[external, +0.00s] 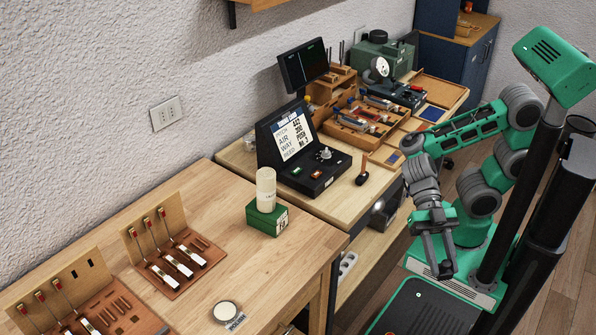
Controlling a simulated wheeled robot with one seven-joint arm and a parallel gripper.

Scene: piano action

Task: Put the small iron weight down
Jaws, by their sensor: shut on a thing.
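My gripper (444,272) is at the right of the external view, pointing down in front of my own base and clear of the benches. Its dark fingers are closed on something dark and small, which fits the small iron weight. The weight's outline cannot be told apart from the fingers at this size. No other iron weight can be made out on the benches.
The near wooden bench (225,205) holds a green box (266,219) with a pale cylinder (266,188) on it, a round white disc (226,312) and piano-action stands (172,260). A black display console (305,155) stands on the farther bench. Bare wood surrounds the green box.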

